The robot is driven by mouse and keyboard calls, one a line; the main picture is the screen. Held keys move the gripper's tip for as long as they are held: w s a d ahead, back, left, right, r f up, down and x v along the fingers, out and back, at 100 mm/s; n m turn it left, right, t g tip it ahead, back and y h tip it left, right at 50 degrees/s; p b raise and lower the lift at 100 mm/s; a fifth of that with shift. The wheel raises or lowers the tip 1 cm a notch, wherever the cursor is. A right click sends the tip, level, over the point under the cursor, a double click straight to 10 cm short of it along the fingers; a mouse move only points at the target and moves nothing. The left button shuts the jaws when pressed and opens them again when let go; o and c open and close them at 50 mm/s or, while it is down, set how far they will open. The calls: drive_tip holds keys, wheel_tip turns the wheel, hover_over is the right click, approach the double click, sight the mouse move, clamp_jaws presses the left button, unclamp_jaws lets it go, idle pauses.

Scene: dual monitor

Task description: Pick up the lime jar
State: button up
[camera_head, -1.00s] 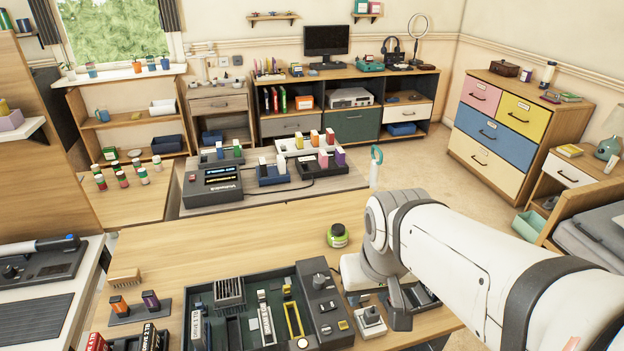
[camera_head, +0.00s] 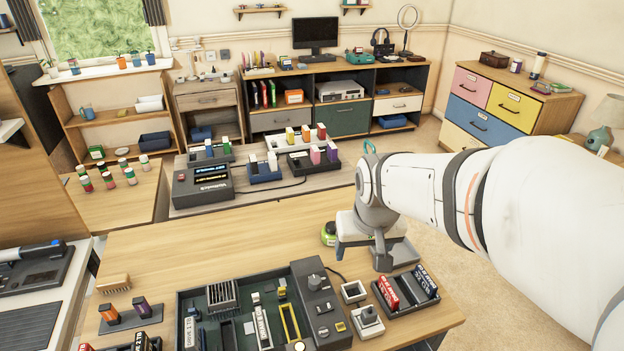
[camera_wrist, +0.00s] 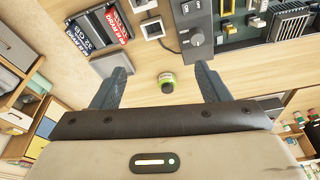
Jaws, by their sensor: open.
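The lime jar (camera_head: 328,234) is a small, squat green jar with a dark lid. It stands on the wooden desk (camera_head: 240,240), partly hidden behind my gripper (camera_head: 338,250) in the head view. In the wrist view the jar (camera_wrist: 167,83) shows between the two blue-grey fingers of my gripper (camera_wrist: 163,85), a little right of the middle of the gap. The fingers are spread wide and do not touch the jar. The gripper is open and empty. How far the jar lies beyond the fingertips is hard to tell.
A dark green electronics tray (camera_head: 250,310) with a grey control box (camera_head: 318,300) stands in front of the jar. A black rack with red and black boxes (camera_head: 405,290) and small white-framed parts (camera_head: 353,291) stand near the right. The desk left of the jar is clear.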

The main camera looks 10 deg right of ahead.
sight(333, 227)
drive_tip(key=o, duration=0.3)
drive_tip(key=shift+t, duration=0.4)
drive_tip(key=w+f, duration=0.2)
drive_tip(key=w, duration=0.3)
drive_tip(key=w+f, duration=0.2)
drive_tip(key=w, duration=0.3)
drive_tip(key=w+f, duration=0.3)
drive_tip(key=w, duration=0.3)
drive_tip(key=shift+o, duration=0.2)
drive_tip(key=shift+t, duration=0.3)
drive_tip(key=w+f, duration=0.5)
drive_tip(key=f, duration=0.1)
drive_tip(key=w+f, duration=0.6)
drive_tip(key=shift+w+f+p, duration=0.1)
drive_tip(key=shift+w+p, duration=0.05)
drive_tip(key=shift+p, duration=0.2)
drive_tip(key=shift+p+x, duration=0.5)
drive_tip(key=shift+x, duration=2.4)
